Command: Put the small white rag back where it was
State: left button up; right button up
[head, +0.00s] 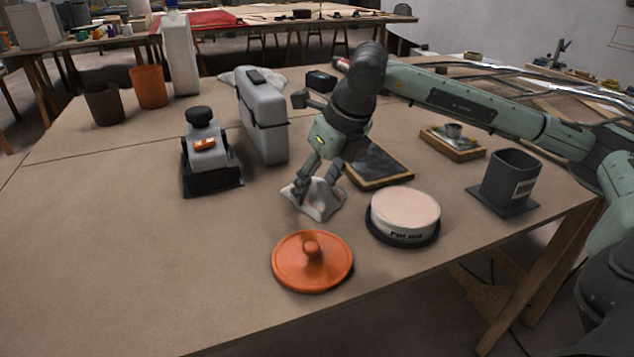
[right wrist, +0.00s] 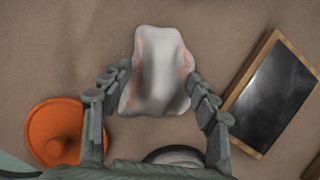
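The small white rag (head: 322,206) lies crumpled on the table, left of the round pale-topped tin. In the right wrist view the rag (right wrist: 158,72) shows whole, with faint reddish stains, between and beyond the fingers. My right gripper (head: 312,190) points down right over the rag. Its fingers (right wrist: 158,88) stand wide apart, one on each side of the rag, and look open; whether they touch its edges I cannot tell. A larger white cloth (head: 232,77) lies further back behind the grey case. My left gripper is not in view.
Close around are an orange lid (head: 290,268), a pale-topped tin (head: 405,212) and a dark framed slate (head: 380,165). A grey case (head: 262,130) and a grey-black device (head: 205,160) stand left. A dark square holder (head: 508,180) stands right. The front-left table is clear.

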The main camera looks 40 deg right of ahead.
jog(key=shift+o, duration=1)
jog(key=shift+r, duration=0.25)
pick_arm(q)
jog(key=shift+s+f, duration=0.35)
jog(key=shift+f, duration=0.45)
pick_arm(e)
jog(key=v, duration=1.2)
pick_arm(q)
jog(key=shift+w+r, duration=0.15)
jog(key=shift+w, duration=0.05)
pick_arm(e)
jog(key=shift+f, duration=0.1)
